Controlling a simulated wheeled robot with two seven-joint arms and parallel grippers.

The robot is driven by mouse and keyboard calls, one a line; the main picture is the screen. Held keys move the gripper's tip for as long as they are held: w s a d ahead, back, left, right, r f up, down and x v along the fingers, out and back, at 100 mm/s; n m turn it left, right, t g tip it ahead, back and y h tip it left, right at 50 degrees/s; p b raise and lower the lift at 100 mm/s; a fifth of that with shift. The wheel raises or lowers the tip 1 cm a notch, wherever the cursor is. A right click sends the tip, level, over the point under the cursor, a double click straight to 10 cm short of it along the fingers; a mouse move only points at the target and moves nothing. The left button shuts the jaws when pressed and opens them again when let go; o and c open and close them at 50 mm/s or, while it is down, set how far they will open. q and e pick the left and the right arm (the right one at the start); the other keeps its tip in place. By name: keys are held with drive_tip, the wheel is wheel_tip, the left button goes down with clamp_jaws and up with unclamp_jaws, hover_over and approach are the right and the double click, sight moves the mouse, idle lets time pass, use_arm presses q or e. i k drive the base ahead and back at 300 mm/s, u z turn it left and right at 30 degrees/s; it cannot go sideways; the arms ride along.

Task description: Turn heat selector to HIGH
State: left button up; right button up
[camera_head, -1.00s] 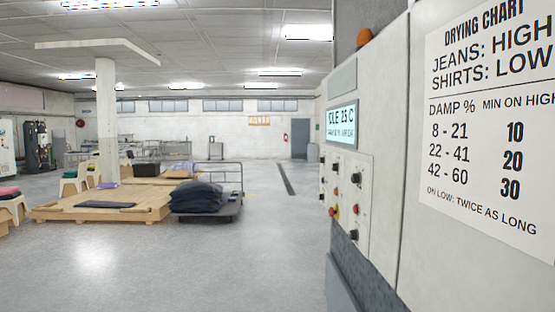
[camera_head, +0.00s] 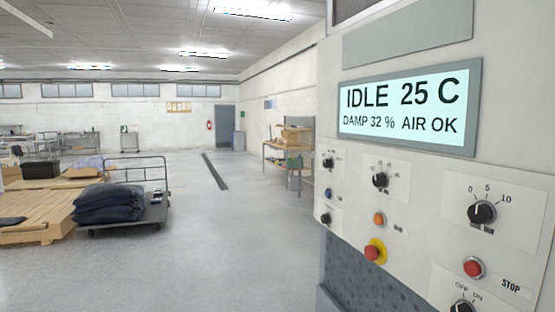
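The machine's control panel (camera_head: 415,230) fills the right side. Its display (camera_head: 408,110) reads IDLE 25 C, DAMP 32 % and AIR OK. Several black knobs show: one at upper left (camera_head: 328,163), one at lower left (camera_head: 326,218), a middle one with a numbered scale (camera_head: 380,180), a right one marked 0, 5, 10 (camera_head: 481,212), and an OFF/ON one cut by the bottom edge (camera_head: 464,306). The left knobs' labels are too small to read, so I cannot tell which is the heat selector. Neither gripper is in view.
The panel also carries a red STOP button (camera_head: 474,267), a red emergency button on yellow (camera_head: 374,252), an orange button (camera_head: 379,219) and a blue button (camera_head: 328,193). A cart with dark sacks (camera_head: 108,204) stands left. The floor (camera_head: 230,245) between is clear.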

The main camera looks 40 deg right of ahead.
sight(328, 162)
drive_tip(key=z, duration=0.9)
drive_tip(key=i, duration=1.6)
drive_tip(key=z, duration=1.2)
